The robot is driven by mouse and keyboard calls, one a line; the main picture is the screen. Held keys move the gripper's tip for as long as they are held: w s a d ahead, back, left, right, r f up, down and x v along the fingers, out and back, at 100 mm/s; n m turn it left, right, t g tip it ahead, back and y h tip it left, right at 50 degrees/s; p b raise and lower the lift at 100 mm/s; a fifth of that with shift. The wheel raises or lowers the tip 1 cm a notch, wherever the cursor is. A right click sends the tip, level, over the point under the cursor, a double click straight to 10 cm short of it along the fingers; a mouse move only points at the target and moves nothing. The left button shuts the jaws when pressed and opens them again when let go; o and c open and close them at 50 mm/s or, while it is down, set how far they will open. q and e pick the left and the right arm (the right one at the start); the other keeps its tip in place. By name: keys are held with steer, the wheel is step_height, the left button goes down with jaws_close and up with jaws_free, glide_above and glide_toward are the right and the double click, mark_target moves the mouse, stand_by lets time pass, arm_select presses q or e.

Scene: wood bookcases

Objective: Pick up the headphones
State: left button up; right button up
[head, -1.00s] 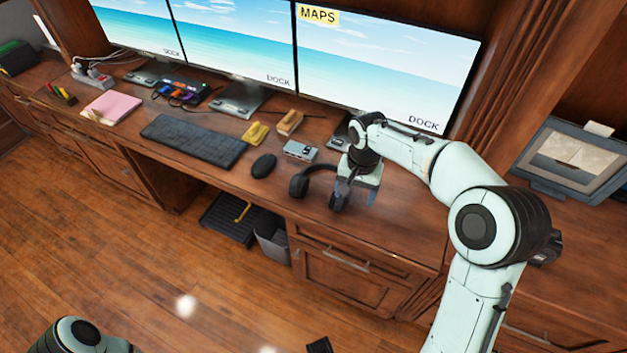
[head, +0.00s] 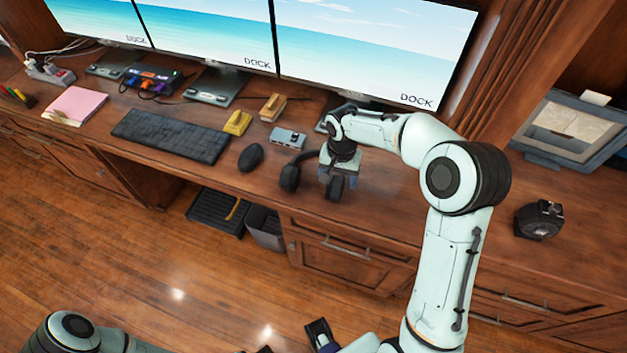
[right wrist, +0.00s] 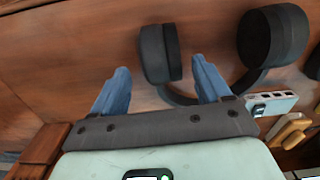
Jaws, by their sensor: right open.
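The black headphones (head: 289,178) lie near the front edge of the wooden desk, beside the mouse. My right gripper (head: 338,180) is directly over their right ear cup and partly hides the headband in the head view. In the right wrist view the right gripper (right wrist: 160,80) is open, with its two blue fingers apart. One ear cup (right wrist: 159,53) shows between and just beyond the fingertips; the other cup is to the right. The right finger overlaps the headband; I cannot tell whether they touch.
Monitors (head: 375,50) stand behind. A black tape-measure-like object (head: 539,219) lies right; the desk between is mostly clear.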

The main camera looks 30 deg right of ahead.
step_height(320, 180, down, 4)
steer(key=shift+w, duration=0.1)
steer(key=c, duration=1.2)
steer(key=shift+r, duration=0.1)
